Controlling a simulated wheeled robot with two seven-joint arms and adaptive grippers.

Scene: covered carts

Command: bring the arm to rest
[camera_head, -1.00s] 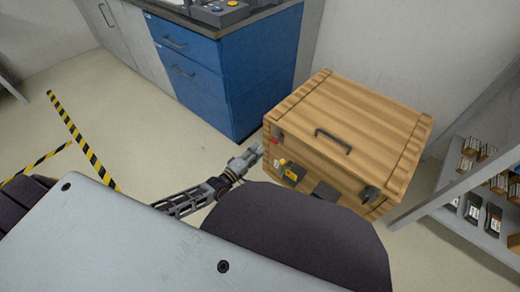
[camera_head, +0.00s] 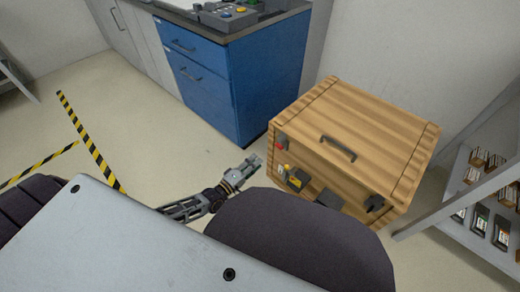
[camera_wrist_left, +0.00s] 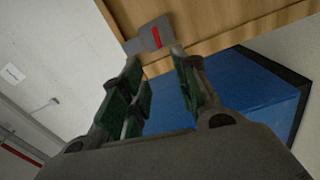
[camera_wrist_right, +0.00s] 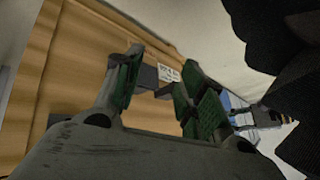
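A wooden crate (camera_head: 350,125) with a dark lid handle (camera_head: 338,148) stands right of centre in the head view; its lid is shut. My left gripper (camera_head: 250,166) is just left of the crate's front, apart from it. In the left wrist view its fingers (camera_wrist_left: 160,85) are spread and empty, with a grey fitting with a red stripe (camera_wrist_left: 156,36) on the wood beyond. My right gripper is hidden in the head view. In the right wrist view its fingers (camera_wrist_right: 160,88) are apart, with a dark grey fitting on the wood and a white label (camera_wrist_right: 168,74) beyond them.
A blue drawer cabinet (camera_head: 225,75) stands behind the crate to the left. A grey shelf rack (camera_head: 450,212) with small boxes is at the right. Yellow-black floor tape (camera_head: 90,143) lies at the left. Floor between tape and cabinet is clear.

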